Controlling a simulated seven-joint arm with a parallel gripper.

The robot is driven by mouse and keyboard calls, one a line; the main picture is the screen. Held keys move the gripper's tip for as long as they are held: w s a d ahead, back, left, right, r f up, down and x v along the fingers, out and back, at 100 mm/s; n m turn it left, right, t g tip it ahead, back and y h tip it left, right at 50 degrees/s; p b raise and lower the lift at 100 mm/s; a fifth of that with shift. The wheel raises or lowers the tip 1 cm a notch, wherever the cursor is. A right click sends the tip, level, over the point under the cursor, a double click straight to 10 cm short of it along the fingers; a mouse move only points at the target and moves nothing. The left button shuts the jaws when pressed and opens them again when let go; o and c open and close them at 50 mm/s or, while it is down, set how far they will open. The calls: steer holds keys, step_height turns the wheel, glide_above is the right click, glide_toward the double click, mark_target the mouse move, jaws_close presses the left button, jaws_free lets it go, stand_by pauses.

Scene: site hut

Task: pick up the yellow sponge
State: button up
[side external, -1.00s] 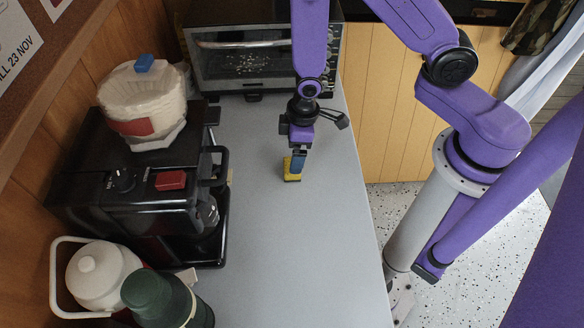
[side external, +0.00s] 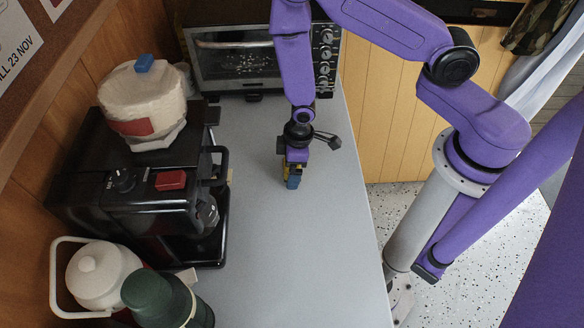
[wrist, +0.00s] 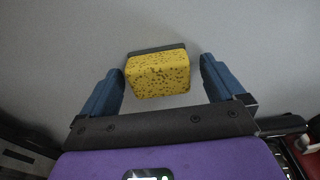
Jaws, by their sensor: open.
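The yellow sponge (wrist: 158,75), speckled with dark pores and with a dark layer along its far edge, lies on the grey counter. In the wrist view it sits between the blue fingers of my gripper (wrist: 163,82). The fingers are open, with a gap on each side of the sponge, wider on the right. In the side view my gripper (side external: 292,183) points down at the counter and hides most of the sponge. How far the fingertips are above the counter is hard to tell.
A black coffee maker (side external: 130,195) with filters on top stands to the left. A toaster oven (side external: 255,60) stands at the back. A white jug (side external: 98,275) and a green flask (side external: 165,300) stand at front left. The counter (side external: 300,260) is clear in front.

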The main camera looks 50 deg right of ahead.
steer(key=c, duration=1)
steer(key=shift+r, duration=0.15)
steer(key=shift+r, duration=4.9)
steer(key=shift+o, duration=0.2)
